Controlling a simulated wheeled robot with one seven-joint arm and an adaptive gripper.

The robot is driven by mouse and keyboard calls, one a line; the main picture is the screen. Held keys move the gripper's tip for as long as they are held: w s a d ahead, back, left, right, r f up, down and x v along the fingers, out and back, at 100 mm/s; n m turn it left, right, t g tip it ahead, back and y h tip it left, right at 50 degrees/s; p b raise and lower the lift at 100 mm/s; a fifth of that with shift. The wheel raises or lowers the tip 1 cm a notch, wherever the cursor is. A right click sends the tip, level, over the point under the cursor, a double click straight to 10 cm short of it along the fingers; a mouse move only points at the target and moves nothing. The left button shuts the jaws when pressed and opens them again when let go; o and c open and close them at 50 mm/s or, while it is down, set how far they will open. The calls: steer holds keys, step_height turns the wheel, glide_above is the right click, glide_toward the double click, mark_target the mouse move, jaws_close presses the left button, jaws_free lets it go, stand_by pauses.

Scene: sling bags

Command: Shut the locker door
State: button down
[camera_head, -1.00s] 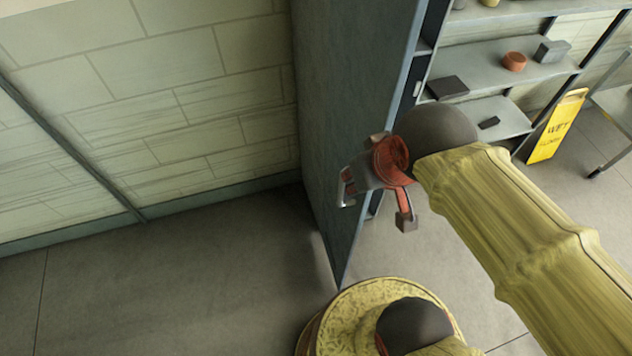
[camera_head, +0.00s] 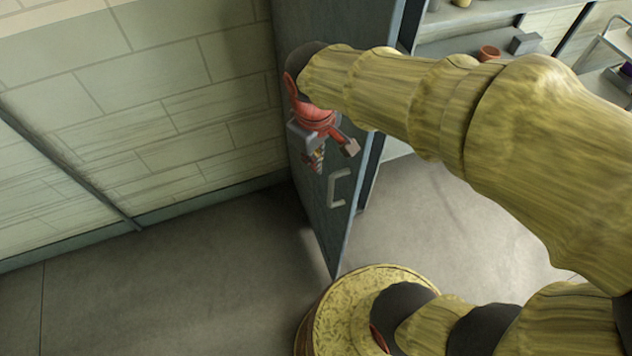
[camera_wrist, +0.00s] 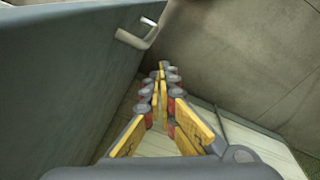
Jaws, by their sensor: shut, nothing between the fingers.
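The locker door (camera_head: 328,228) is a tall blue-grey panel. It stands swung out, its free edge towards me and its handle side facing left. A pale bar handle (camera_head: 338,188) is on that face; it also shows in the wrist view (camera_wrist: 138,34). My gripper (camera_head: 317,160) is on the handle side of the door, up and left of the handle in the head view. In the wrist view its fingers (camera_wrist: 161,75) are together and empty, with the door face (camera_wrist: 60,80) to their left. I cannot tell whether the gripper touches the door.
A pale block wall (camera_head: 150,110) stands at the left, with clear grey floor (camera_head: 180,280) between it and the door. Shelves (camera_head: 460,45) with a red-brown pot (camera_head: 489,53) and a grey block (camera_head: 524,43) stand behind my arm. A cart (camera_head: 608,55) is at the far right.

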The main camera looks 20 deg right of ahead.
steer(key=w+a+f+n+g+h+p, duration=0.2)
steer(key=w+a+f+n+g+p, duration=0.15)
steer(key=w+f+n+p, duration=0.2)
steer(key=s+d+x, duration=0.1)
steer(key=x, duration=1.1)
steer(key=shift+s+d+r+b, duration=0.25)
steer(key=shift+d+r+b, duration=0.05)
steer(key=shift+d+b, duration=0.05)
steer(key=shift+s, duration=0.1)
steer(key=shift+d, duration=0.1)
